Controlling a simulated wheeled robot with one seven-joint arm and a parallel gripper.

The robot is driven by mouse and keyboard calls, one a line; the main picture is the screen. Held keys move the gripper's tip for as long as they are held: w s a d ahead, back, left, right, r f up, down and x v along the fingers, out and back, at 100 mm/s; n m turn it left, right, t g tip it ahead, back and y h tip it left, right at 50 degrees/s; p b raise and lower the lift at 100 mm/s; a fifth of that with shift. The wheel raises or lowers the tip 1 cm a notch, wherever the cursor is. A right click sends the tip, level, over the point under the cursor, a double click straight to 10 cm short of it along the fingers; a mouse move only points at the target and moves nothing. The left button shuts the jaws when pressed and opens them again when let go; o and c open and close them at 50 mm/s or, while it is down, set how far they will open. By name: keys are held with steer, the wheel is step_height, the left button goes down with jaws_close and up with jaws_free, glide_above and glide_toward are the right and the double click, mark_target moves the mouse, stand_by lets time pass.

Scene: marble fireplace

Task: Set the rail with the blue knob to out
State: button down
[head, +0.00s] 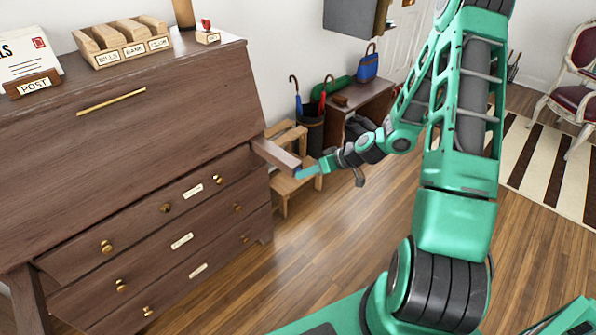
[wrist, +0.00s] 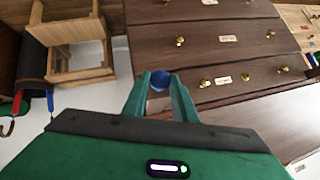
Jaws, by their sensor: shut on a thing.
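The rail (head: 276,153) is a brown wooden bar that sticks out from the front of the dark wooden desk (head: 150,120), at the right end above the top drawer. The blue knob (wrist: 160,78) shows between my fingers in the wrist view; in the head view my fingers hide it. My gripper (head: 303,171) is at the outer end of the rail. It also shows in the wrist view (wrist: 160,88), shut on the blue knob with one finger on each side. The desk's slanted lid, with a brass bar handle (head: 111,102), is closed.
Drawers with brass knobs and pale labels (head: 182,241) lie below the rail. A wooden step stool (head: 283,186) stands close behind my gripper, with an umbrella stand (head: 310,133) beyond. Open wooden floor (head: 310,255) lies in front of the desk.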

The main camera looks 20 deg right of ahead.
steer(key=shift+s+d+f, duration=0.1)
steer(key=shift+s+d, duration=0.2)
steer(key=shift+s, duration=0.2)
steer(key=shift+s+d, duration=0.3)
steer(key=shift+s, duration=0.2)
steer(key=c, duration=1.4)
jaws_free()
steer(key=shift+c, duration=0.2)
steer(key=shift+a, duration=0.1)
steer(key=v, duration=1.1)
steer(key=shift+w, duration=0.1)
